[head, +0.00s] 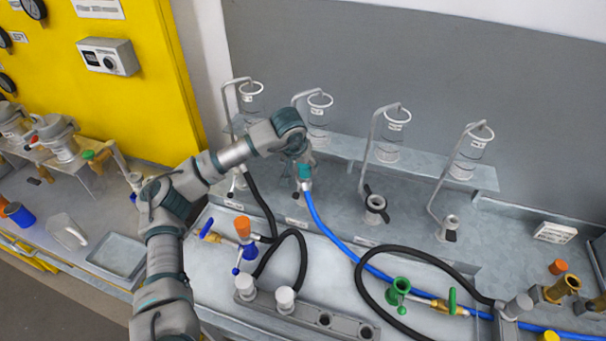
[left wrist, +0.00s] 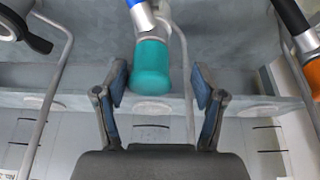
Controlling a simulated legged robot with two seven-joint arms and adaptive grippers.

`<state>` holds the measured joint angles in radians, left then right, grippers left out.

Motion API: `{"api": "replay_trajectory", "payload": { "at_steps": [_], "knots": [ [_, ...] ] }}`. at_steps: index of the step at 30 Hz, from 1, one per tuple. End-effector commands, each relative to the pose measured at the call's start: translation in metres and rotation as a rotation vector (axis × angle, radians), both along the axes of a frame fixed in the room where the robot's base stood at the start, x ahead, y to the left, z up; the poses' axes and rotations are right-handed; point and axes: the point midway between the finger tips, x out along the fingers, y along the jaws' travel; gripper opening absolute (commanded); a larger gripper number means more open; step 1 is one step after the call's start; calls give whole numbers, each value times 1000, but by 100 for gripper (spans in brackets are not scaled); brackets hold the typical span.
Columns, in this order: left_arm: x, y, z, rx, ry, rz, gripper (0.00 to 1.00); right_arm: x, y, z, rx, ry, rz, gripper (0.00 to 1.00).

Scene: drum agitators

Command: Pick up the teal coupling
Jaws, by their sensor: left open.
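The teal coupling (head: 304,172) sits at the upper end of a blue hose (head: 330,233), beside one of the bench's back stations. In the left wrist view the teal coupling (left wrist: 152,68) has a silver collar and blue hose above it in the picture. My left gripper (left wrist: 160,82) is open, with one finger on each side of the teal coupling and a visible gap to both. In the head view my left arm reaches over the bench and its gripper (head: 301,157) is just above the coupling, its fingers mostly hidden. My right gripper does not show.
Wire stands with glass cylinders (head: 390,140) line the back shelf. An orange coupling (left wrist: 313,75) on a black hose is at the right in the left wrist view. Black hoses (head: 410,252), a green fitting (head: 397,292) and a socket rail (head: 325,320) occupy the front.

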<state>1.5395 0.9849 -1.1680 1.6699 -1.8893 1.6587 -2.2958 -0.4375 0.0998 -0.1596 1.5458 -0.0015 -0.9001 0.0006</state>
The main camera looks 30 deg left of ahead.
Motion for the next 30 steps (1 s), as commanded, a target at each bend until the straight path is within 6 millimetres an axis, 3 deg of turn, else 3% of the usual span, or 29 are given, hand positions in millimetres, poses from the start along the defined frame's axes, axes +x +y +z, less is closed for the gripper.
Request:
{"api": "replay_trajectory", "payload": {
  "at_steps": [4,13,22,30],
  "knots": [
    [7,-3,-20,2,3,-1,70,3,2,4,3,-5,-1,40],
    [10,-4,-25,4,0,-2,70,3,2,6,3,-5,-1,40],
    [10,0,-27,-1,2,-2,0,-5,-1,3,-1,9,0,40],
    [11,1,-26,3,3,2,0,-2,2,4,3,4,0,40]
  ]
}}
